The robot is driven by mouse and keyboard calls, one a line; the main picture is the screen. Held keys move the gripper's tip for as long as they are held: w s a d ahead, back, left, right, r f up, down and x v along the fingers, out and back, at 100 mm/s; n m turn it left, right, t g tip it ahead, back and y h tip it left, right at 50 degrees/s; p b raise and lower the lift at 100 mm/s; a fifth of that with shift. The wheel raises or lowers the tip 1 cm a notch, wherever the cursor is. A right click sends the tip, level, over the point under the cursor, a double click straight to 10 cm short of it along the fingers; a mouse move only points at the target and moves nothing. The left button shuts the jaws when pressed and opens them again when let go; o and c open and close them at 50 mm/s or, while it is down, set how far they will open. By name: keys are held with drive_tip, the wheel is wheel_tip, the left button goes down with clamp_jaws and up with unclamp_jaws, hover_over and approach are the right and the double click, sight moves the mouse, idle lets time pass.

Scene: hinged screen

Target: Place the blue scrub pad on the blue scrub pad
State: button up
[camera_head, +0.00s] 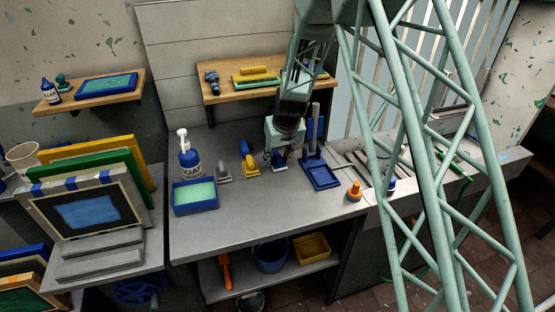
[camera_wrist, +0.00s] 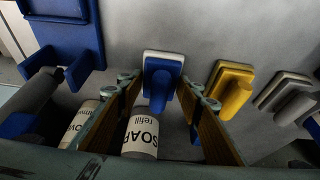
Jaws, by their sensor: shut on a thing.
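The blue scrub pad (camera_wrist: 160,68), with a pale edge and a blue grip, is between the fingers of my gripper (camera_wrist: 160,82) in the wrist view. My gripper (camera_head: 280,158) is shut on it, low over the grey counter, left of the blue stand. In the head view my gripper hides most of the pad, and whether it touches the counter is hard to tell. I cannot make out a second blue scrub pad for certain. The yellow pad (camera_wrist: 234,90) and the grey pad (camera_wrist: 285,95) lie in a row beside it, apart from my gripper.
The blue stand (camera_head: 321,178) is close on the right. A blue tray with green inside (camera_head: 195,204) and a soap bottle (camera_head: 190,163) stand left. An orange object (camera_head: 354,191) is near the front edge. A wooden shelf (camera_head: 236,95) is behind. The front middle counter is clear.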

drive_tip(key=o, duration=0.8)
drive_tip(key=shift+r, duration=0.15)
drive_tip(key=shift+s+r, duration=0.15)
drive_tip(key=shift+r, duration=0.4)
drive_tip(key=shift+p+v, duration=0.55)
drive_tip(key=shift+v, duration=4.85)
drive_tip(key=shift+d, duration=0.1)
